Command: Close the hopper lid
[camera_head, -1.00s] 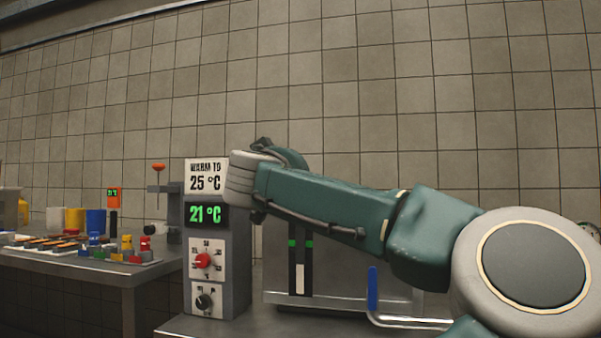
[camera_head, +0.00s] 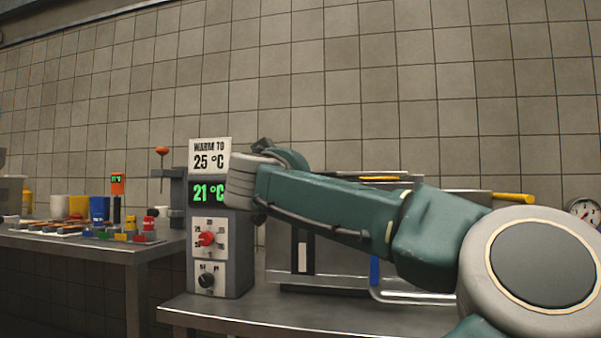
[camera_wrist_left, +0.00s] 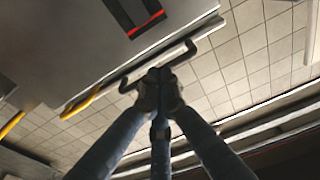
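The grey steel hopper machine (camera_head: 335,278) stands behind one of my arms in the head view. That arm hides much of its front, and the lid cannot be told clearly there. In the left wrist view a large grey panel (camera_wrist_left: 70,45) fills the upper left, with a dark bar handle (camera_wrist_left: 185,52) along its edge. My left gripper (camera_wrist_left: 159,76) has its fingertips together at this bar; I cannot tell whether the bar is between them. No gripper fingers show clearly in the head view. My right gripper is not identifiable.
A control box (camera_head: 220,230) reads 21 °C under a "warm to 25 °C" sign (camera_head: 209,155). Yellow handles (camera_head: 514,198) and a dial gauge (camera_head: 584,211) are at the right. A side table (camera_head: 120,250) with cups and small coloured items stands at the left.

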